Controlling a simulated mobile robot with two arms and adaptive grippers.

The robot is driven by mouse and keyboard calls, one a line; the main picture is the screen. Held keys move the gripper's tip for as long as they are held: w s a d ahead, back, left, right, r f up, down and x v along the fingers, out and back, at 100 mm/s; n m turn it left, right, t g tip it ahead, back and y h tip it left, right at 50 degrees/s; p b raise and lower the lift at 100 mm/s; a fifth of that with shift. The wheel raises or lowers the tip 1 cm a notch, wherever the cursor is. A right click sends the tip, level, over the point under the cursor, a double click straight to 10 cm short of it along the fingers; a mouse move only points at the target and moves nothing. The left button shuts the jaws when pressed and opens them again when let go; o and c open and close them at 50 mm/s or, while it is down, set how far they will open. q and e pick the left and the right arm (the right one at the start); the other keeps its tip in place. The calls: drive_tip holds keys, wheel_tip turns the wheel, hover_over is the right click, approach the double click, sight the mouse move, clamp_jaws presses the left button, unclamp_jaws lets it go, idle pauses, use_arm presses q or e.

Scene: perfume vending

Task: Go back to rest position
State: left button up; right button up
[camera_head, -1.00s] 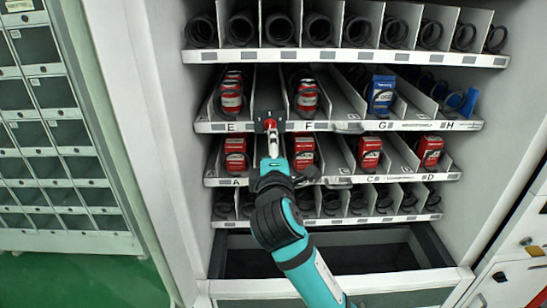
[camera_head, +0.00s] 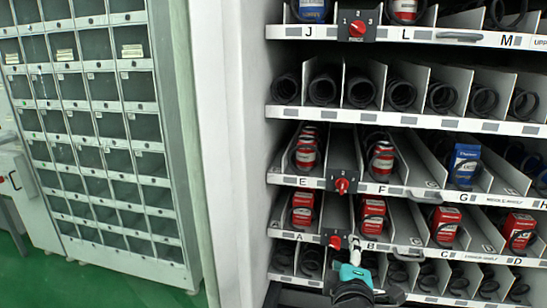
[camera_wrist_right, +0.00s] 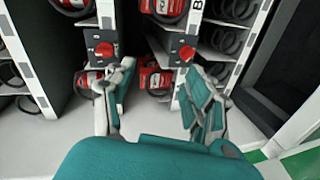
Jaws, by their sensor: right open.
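My right gripper (camera_head: 347,258) shows at the bottom of the head view, in front of the lowest labelled shelf, close to the red knob (camera_head: 335,242) between A and B. In the right wrist view the gripper (camera_wrist_right: 157,75) is open, its two fingers spread with nothing between them. A red knob (camera_wrist_right: 186,53) shows by the right finger and another red knob (camera_wrist_right: 104,50) by the left finger. I cannot tell whether a finger touches a knob. My left gripper is not in view.
The vending cabinet's shelves hold red cans (camera_head: 307,150), red boxes (camera_head: 374,214), a blue box (camera_head: 463,163) and black coils (camera_head: 323,88). More dials sit at E/F (camera_head: 342,186) and J/L (camera_head: 357,28). A grey locker (camera_head: 100,120) stands left, beyond a white cabinet side.

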drive_tip(key=s+d+f+m+g+y, duration=0.1)
drive_tip(key=s+f+m+g, duration=0.2)
drive_tip(key=s+f, duration=0.4)
drive_tip(key=s+d+f+m+g+y, duration=0.1)
drive_tip(key=s+f+m+g, duration=0.2)
drive_tip(key=f, duration=0.6)
drive_tip(key=s+f+m+g+y, duration=0.1)
drive_tip(key=s+f+m+g, duration=0.15)
drive_tip(key=s+f, duration=0.45)
drive_tip(key=s+f+m+g+y, duration=0.1)
drive_tip(key=s+f+m+g, duration=0.15)
drive_tip(key=s, duration=0.85)
drive_tip(key=s+f+g, duration=0.2)
drive_tip(key=s+f, duration=0.1)
drive_tip(key=f, duration=2.6)
drive_tip(key=s+d+f+g, duration=0.1)
drive_tip(key=s+d+f, duration=0.2)
drive_tip(key=s+f, duration=1)
drive_tip(key=s, duration=0.2)
drive_tip(key=shift+s+d+f+n, duration=0.2)
drive_tip(key=shift+s+n, duration=0.1)
drive_tip(key=shift+s, duration=0.1)
